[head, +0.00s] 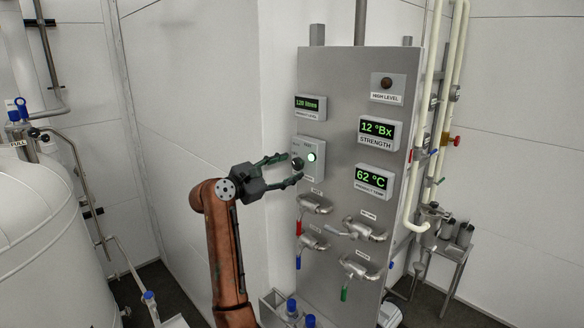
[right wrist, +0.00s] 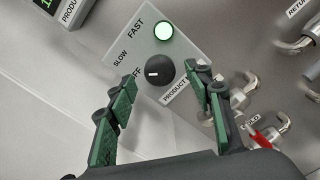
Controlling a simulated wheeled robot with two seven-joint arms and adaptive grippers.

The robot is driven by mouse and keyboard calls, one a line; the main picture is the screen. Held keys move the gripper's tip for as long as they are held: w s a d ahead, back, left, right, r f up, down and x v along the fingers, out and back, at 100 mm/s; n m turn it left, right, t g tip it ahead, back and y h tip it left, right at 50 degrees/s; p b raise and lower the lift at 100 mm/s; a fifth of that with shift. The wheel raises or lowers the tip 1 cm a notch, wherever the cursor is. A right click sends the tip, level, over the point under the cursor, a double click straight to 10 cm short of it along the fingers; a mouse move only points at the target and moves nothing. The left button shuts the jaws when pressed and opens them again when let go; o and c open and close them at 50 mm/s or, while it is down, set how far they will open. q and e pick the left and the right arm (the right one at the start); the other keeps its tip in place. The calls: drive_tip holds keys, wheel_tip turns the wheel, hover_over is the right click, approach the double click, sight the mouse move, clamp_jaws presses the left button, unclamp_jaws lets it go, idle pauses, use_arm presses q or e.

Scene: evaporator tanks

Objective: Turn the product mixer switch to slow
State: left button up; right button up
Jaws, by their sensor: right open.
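The product mixer switch box (head: 318,155) is a pale plate on the steel panel. In the right wrist view it carries a round black knob (right wrist: 160,72), a lit green-white lamp (right wrist: 163,31) and the words FAST, SLOW and a partly hidden "FF". The knob's white mark points left, toward the "FF" lettering. My right gripper (head: 292,168) is open at the box, its two green-padded fingers on either side of the knob in the right wrist view. Whether a finger touches the knob cannot be told. My left gripper is not in view.
Steel valves with red (head: 299,227), blue (head: 298,262) and green (head: 344,294) handles stick out below the box. Displays (head: 374,182) stand to its right. Pale pipes (head: 428,130) run along the panel's right edge. A white tank (head: 45,240) stands at left.

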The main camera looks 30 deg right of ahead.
drive_tip(key=v, duration=1)
